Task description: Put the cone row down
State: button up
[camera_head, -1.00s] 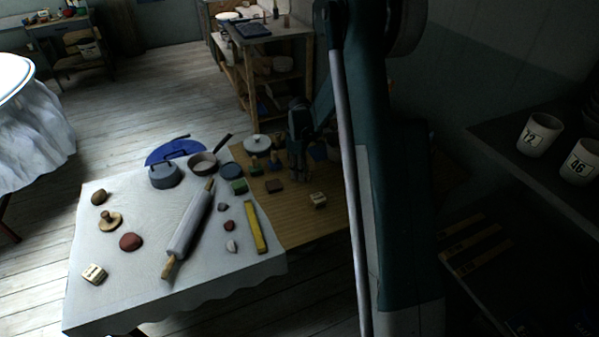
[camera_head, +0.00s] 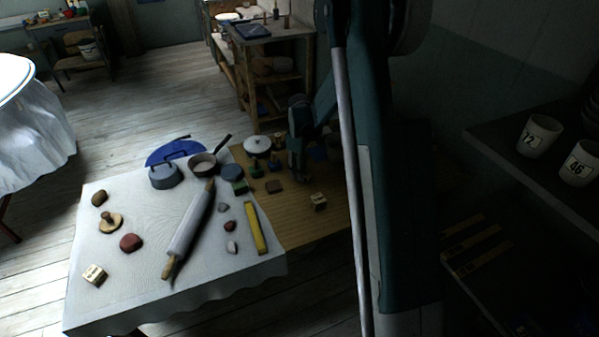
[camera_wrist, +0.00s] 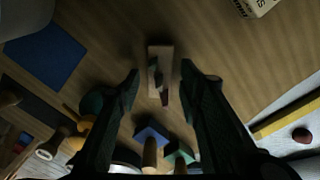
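The cone row (camera_wrist: 161,56) is a small pale tan block with dark, slender cones on it. In the wrist view it appears on the wooden board, between and a little beyond my fingertips. My gripper (camera_wrist: 160,77) is open, with a visible gap between each finger and the cone row. In the head view my gripper (camera_head: 297,178) is low over the wooden board (camera_head: 310,228), and I cannot make out the cone row there. Whether its base lies fully flat is hard to tell.
Stamps with a blue base (camera_wrist: 153,131) and a green base (camera_wrist: 181,152) stand close to my fingers. A lettered cream block (camera_head: 318,201), brown block (camera_head: 274,187) and yellow bar (camera_head: 256,228) are nearby. Bare board lies in front of my gripper.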

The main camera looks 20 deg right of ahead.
notch_tip(320, 180, up, 11)
jog(key=p, duration=0.2)
jog(key=shift+f, duration=0.2)
dwell(0.4)
jog(key=shift+r, duration=0.1)
jog(key=s+a+r+m+t, duration=0.2)
jog(key=s+a+r, duration=0.3)
jog(key=s+r, duration=0.45)
jog(key=s+a+r+m+t, duration=0.1)
jog(key=s+a+r+m, duration=0.1)
jog(key=s+a+r, duration=0.55)
jog(key=s+a+r+m+t, duration=0.1)
jog(key=s+m+t, duration=0.1)
jog(key=s, duration=0.9)
jog(key=s+a+r+m+t, duration=0.2)
jog(key=s+m, duration=0.1)
jog(key=s, duration=0.8)
jog(key=shift+s+a, duration=0.3)
